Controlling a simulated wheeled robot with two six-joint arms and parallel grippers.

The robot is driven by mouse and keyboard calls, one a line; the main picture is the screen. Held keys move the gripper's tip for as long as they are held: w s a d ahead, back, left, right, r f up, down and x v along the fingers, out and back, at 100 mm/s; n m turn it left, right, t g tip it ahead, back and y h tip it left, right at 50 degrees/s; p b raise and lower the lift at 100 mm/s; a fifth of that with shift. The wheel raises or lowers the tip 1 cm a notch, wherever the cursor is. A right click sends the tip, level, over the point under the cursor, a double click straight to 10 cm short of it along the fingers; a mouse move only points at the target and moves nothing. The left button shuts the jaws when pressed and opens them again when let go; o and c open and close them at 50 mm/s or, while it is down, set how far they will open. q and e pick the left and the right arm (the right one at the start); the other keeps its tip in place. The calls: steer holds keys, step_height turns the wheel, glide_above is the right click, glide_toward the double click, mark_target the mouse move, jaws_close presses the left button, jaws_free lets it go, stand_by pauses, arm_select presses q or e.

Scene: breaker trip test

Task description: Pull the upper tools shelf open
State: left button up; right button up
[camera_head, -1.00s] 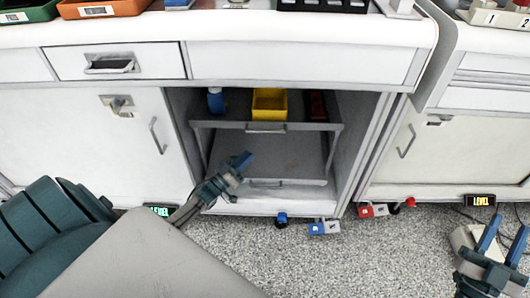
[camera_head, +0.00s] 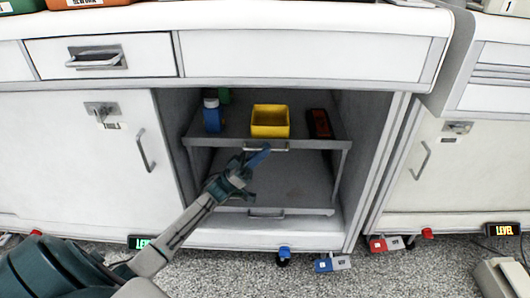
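The upper tools shelf (camera_head: 225,139) is a grey pull-out tray inside the open cabinet bay. Its bar handle (camera_head: 279,147) is at the middle of its front edge. It carries a blue bottle (camera_head: 212,117), a yellow bin (camera_head: 270,123) and a dark red-and-black item (camera_head: 320,123). My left gripper (camera_head: 256,174) appears open and empty, with its blue upper fingertip at the handle's left part, partly covering it. I cannot tell whether they touch. My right gripper is out of view.
A lower shelf (camera_head: 300,211) with its own handle (camera_head: 266,215) is below. A closed door (camera_head: 75,165) flanks the bay on the left. A white countertop (camera_head: 280,18) overhangs above.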

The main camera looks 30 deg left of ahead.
arm_select(q)
steer(key=shift+w+d+r, duration=0.35)
steer(key=shift+d+r, duration=0.05)
steer(key=shift+r, duration=0.05)
jaws_close()
steer(key=shift+s, duration=0.1)
